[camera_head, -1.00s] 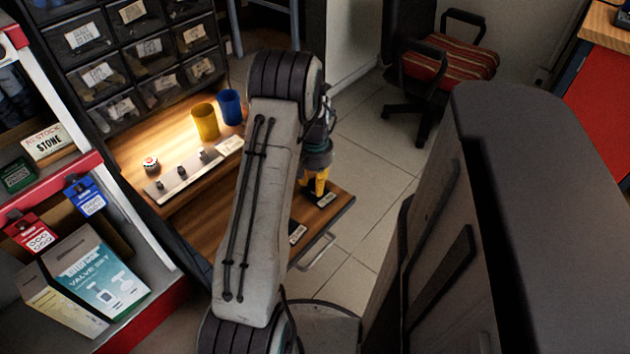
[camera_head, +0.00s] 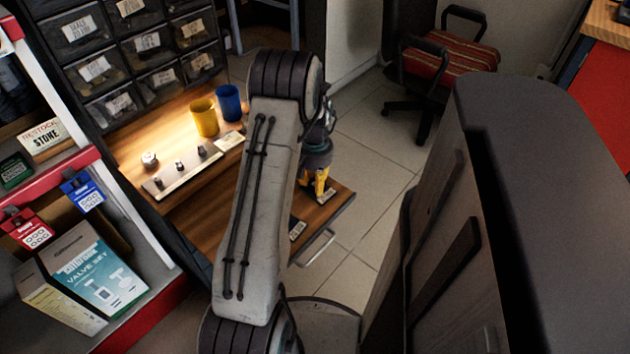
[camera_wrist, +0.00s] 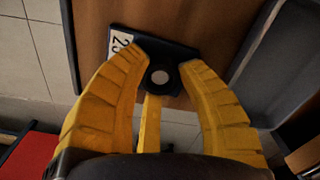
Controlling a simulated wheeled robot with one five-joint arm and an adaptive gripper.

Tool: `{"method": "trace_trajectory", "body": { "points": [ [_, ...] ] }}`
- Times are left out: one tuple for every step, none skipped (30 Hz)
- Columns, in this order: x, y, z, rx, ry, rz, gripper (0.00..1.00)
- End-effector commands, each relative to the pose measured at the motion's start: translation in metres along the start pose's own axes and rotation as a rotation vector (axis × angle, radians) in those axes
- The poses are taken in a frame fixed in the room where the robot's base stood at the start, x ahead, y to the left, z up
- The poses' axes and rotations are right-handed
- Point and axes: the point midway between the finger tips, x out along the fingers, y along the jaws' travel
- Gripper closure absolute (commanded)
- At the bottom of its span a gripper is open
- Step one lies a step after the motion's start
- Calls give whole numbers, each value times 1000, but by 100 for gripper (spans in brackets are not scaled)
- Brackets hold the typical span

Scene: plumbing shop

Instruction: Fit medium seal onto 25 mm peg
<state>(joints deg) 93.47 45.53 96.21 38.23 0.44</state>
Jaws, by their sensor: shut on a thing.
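My gripper (camera_wrist: 164,66) has yellow fingers, seen close up in the wrist view with the tips a small gap apart. A dark piece, seemingly the seal, lies between the tips; its outline merges with the black base plate (camera_wrist: 183,55). The round pale grey top of the peg (camera_wrist: 160,77) shows between the fingers. In the head view my gripper (camera_head: 320,182) is low over the bench's front right corner, partly behind my arm.
A second dark plate with a label (camera_head: 298,229) lies at the bench's front edge. A strip with several small posts (camera_head: 181,172), a round grey item (camera_head: 149,159), a yellow cup (camera_head: 204,118) and a blue cup (camera_head: 228,103) stand left of my arm. Drawer bins are behind.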

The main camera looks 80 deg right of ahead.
Motion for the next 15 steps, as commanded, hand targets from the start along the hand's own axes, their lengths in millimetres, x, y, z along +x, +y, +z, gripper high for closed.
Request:
{"method": "trace_trajectory", "body": {
  "points": [
    [0, 0, 0, 0, 0, 0, 77],
    [0, 0, 0, 0, 0, 0, 77],
    [0, 0, 0, 0, 0, 0, 77],
    [0, 0, 0, 0, 0, 0, 77],
    [0, 0, 0, 0, 0, 0, 77],
    [0, 0, 0, 0, 0, 0, 77],
    [0, 0, 0, 0, 0, 0, 77],
    [0, 0, 0, 0, 0, 0, 77],
    [0, 0, 0, 0, 0, 0, 60],
    [0, 0, 0, 0, 0, 0, 57],
    [0, 0, 0, 0, 0, 0, 55],
    [0, 0, 0, 0, 0, 0, 55],
    [0, 0, 0, 0, 0, 0, 55],
    [0, 0, 0, 0, 0, 0, 55],
    [0, 0, 0, 0, 0, 0, 55]
  ]
}}
